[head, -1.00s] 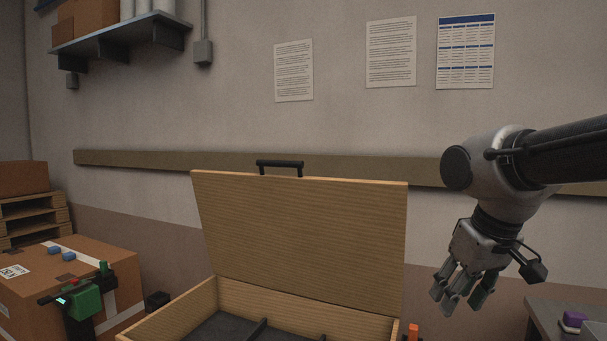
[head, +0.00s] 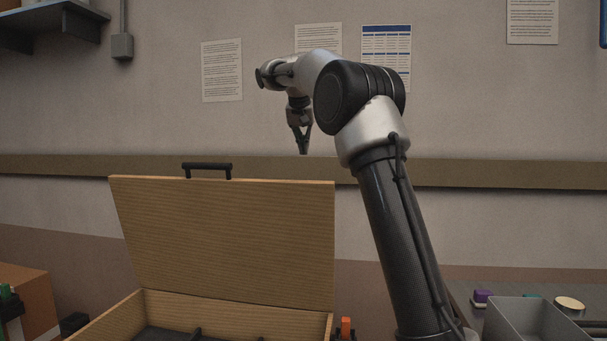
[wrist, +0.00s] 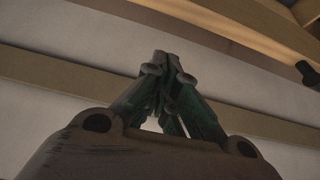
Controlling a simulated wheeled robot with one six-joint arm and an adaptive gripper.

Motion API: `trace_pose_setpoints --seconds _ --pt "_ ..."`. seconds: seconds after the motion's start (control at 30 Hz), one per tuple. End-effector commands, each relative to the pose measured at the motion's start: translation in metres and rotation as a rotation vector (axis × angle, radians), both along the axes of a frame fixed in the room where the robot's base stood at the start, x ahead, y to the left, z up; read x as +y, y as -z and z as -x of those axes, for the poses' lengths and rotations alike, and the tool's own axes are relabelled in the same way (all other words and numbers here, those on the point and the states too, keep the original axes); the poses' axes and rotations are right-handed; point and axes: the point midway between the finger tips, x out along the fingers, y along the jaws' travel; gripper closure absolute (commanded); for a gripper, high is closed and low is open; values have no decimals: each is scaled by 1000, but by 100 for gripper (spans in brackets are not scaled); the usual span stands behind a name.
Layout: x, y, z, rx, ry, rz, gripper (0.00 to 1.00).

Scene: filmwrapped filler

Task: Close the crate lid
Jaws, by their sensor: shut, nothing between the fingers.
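The wooden crate (head: 107,318) stands at the lower left of the head view. Its lid (head: 225,240) is open and stands nearly upright, leaning slightly back, with a black handle (head: 207,166) on its top edge. My gripper (head: 303,151) is shut and empty. In the head view it points down and appears above the lid's top edge, right of the handle, with a gap between. In the wrist view the fingers (wrist: 168,62) are together, and a wooden edge with a dark piece, likely the handle (wrist: 308,72), shows at upper right.
A wooden rail (head: 465,174) runs along the wall behind the lid. A grey bin (head: 528,318) and small items sit on a surface at lower right. An orange item (head: 347,326) is beside the crate's right side. A carton (head: 30,295) stands at left.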

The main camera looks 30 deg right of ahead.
Motion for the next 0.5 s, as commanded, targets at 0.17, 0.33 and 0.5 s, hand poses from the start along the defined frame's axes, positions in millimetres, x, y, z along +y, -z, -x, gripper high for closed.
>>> trace_pose_setpoints --seconds 0.17,0.33,0.5 --pt "-4 4 -14 -10 22 0 100" --pt "-12 26 -23 -7 23 1 100" --pt "-22 58 -38 -6 23 0 100"
